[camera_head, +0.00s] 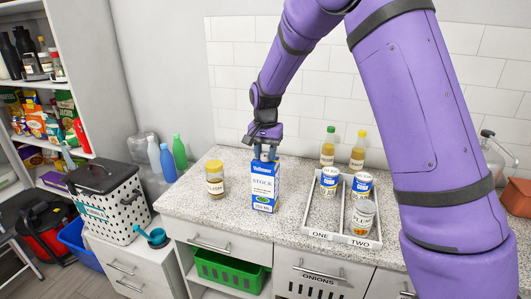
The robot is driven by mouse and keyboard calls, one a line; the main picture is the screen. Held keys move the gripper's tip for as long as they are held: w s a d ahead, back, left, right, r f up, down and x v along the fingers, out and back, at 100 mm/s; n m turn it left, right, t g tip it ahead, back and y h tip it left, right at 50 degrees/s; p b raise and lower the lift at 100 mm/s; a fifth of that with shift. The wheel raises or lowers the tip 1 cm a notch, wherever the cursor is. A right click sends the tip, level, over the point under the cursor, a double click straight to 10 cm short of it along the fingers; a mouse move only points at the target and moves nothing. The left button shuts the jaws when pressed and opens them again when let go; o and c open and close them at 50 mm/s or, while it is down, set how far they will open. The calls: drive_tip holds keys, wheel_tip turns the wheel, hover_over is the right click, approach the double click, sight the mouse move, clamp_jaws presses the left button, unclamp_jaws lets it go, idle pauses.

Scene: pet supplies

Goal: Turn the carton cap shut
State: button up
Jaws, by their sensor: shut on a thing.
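The carton (263,191) is a blue and white stock box standing upright near the front edge of the speckled counter. My gripper (264,154) points down onto the carton's top and is shut there, at the cap. The cap itself is mostly hidden by the fingers, so I cannot tell how far it is turned.
A jar with a yellow lid (215,178) stands left of the carton. To the right, a white two-part tray (318,222) marked ONE and TWO holds several cans. Two bottles (358,150) stand behind it. My purple arm covers the right side.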

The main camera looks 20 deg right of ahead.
sight(266, 154)
idle(0.5)
drive_tip(key=o, duration=0.9)
drive_tip(key=shift+o, duration=0.2)
wheel_tip(266, 154, up, 11)
drive_tip(key=shift+f, duration=0.1)
